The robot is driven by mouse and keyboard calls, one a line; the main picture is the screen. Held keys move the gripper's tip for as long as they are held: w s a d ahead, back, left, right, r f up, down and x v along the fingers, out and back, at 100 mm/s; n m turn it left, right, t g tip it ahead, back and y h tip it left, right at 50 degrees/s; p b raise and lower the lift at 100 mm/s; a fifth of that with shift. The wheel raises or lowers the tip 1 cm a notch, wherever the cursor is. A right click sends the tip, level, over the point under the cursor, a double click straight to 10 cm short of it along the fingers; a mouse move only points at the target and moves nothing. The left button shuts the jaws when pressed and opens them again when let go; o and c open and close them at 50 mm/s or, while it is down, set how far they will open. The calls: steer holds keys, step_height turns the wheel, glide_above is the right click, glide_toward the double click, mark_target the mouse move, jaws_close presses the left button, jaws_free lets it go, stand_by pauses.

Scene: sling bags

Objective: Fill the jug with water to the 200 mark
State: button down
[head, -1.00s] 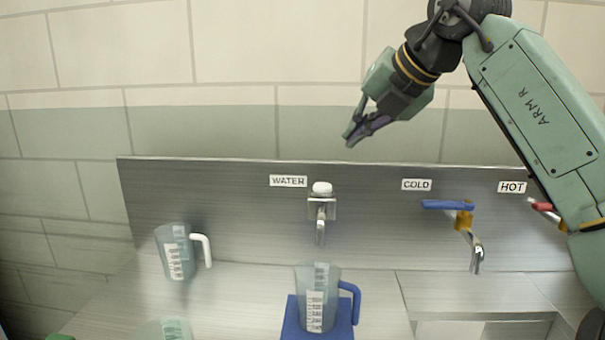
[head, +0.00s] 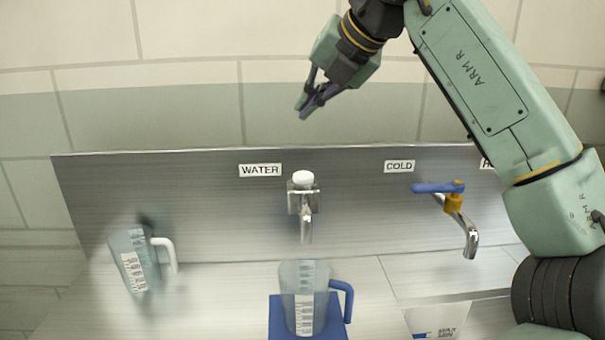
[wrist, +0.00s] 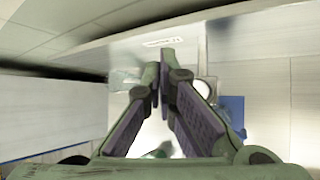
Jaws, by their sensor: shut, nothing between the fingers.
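A clear jug with a blue handle (head: 304,300) stands upright on a blue pad (head: 280,325), below the spout of the tap labelled WATER (head: 305,215). Its printed scale faces me, but the numbers are too small to read and I cannot tell a water level. The tap has a white knob (head: 303,178) on top. No stream shows from the spout. My gripper (head: 303,112) is shut and empty, above the white knob in the picture and apart from it. In the wrist view the closed fingers (wrist: 160,75) hide part of the scene; the blue pad (wrist: 232,110) shows at right.
A blurred jug with a white handle (head: 135,265) is on the left of the counter. A tap labelled COLD with a blue lever (head: 438,187) is at right. The HOT label is partly behind my arm. A steel backsplash (head: 150,180) runs behind the taps.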

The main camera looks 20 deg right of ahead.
steer(key=b, duration=0.2)
glide_above(308, 173)
step_height(308, 173, down, 8)
steer(key=shift+s+r, duration=0.1)
steer(key=shift+r, duration=0.05)
steer(key=shift+a+f+b, duration=0.1)
steer(key=shift+f+b, duration=0.4)
steer(key=shift+b, duration=0.05)
stand_by(0.9)
steer(key=shift+f+b, duration=0.3)
steer(key=shift+f, duration=0.1)
steer(key=shift+f+b, duration=0.4)
steer(key=shift+f, duration=0.1)
stand_by(1.2)
stand_by(2.9)
steer(key=shift+r+p, duration=0.7)
steer(key=shift+r, duration=0.25)
